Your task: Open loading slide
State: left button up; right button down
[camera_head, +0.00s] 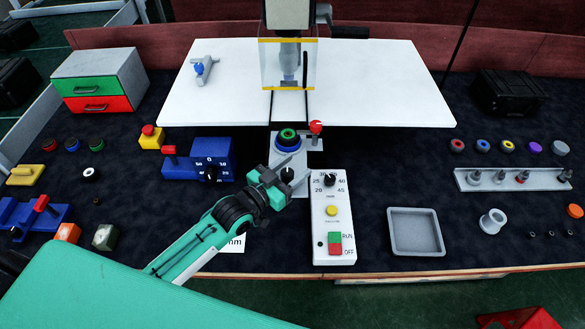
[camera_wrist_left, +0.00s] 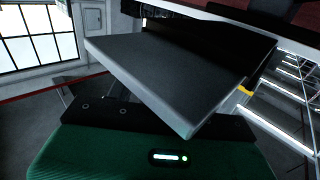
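A grey slide fixture (camera_head: 318,146) stands at the centre, in front of the white table. It carries a blue ring-shaped part with a green and black top (camera_head: 287,138), and a red ball knob (camera_head: 316,127) rises at its right. A black knob (camera_head: 287,174) sits on the front of the fixture. My left gripper (camera_head: 291,171) is at this black knob, its grey fingers apart on either side of it. Contact cannot be told. The left wrist view shows a large grey slab and a green surface, but no fingertips or slide. My right gripper is in neither view.
A white control box (camera_head: 332,218) stands close right of my left gripper. A blue dial box (camera_head: 199,159) is to the left, and a grey tray (camera_head: 416,231) to the right. A clear guard (camera_head: 288,64) stands behind the fixture.

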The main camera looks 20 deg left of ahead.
pick_arm(q)
jog(key=shift+s+a+f, duration=0.1)
jog(key=shift+s+a, duration=0.15)
jog(key=shift+s, duration=0.25)
jog(key=b+v, duration=0.4)
jog(key=v, duration=0.8)
jog(key=shift+s+a, duration=0.2)
jog(key=shift+s, duration=0.1)
